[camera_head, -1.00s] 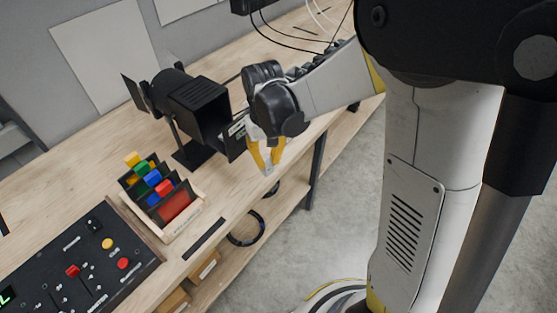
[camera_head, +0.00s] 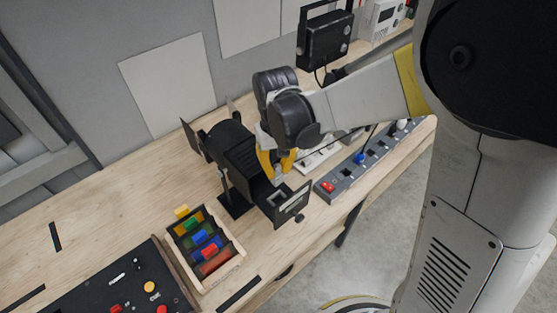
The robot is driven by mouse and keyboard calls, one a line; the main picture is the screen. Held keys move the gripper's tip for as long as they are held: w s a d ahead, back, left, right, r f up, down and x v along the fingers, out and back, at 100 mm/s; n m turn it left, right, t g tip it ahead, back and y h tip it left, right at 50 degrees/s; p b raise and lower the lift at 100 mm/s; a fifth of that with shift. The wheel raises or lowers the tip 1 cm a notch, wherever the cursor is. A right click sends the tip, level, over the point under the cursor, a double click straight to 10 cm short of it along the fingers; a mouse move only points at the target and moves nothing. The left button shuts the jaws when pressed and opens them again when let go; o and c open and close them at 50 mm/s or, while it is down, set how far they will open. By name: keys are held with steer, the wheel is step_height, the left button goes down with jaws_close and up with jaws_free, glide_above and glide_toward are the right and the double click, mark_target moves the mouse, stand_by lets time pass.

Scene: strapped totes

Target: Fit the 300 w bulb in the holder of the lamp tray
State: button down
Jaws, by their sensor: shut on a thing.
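My gripper (camera_head: 276,172) has yellow fingers pointing down, just behind and right of the black stage lamp (camera_head: 232,150). It is shut on a small pale thing, seen at the fingertips in the earlier view and now mostly hidden by the fingers and lamp. It appears to be the bulb, but no marking is readable.
A grey strip (camera_head: 345,178) with a red switch and blue part runs along the right bench. A white board (camera_head: 318,160) lies behind it. A rack of coloured filters (camera_head: 236,262) and black control panel (camera_head: 110,290) stand in front. A black box (camera_head: 325,38) stands behind.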

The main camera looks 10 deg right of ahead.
mark_target(278, 184)
steer(key=shift+s+f, duration=0.6)
steer(key=shift+f, duration=0.15)
steer(key=shift+w+f+b, duration=0.1)
steer(key=shift+f+b, duration=0.4)
steer(key=shift+f, duration=0.05)
step_height(278, 184, down, 2)
steer(key=shift+f+b, duration=0.1)
steer(key=shift+b, duration=0.7)
steer(key=shift+f+b, duration=0.3)
steer(key=shift+f, duration=0.3)
steer(key=shift+f+b, duration=1)
steer(key=shift+f, duration=0.1)
steer(key=c, duration=1.3)
jaws_free()
steer(key=shift+c, duration=0.2)
steer(key=shift+r, duration=0.15)
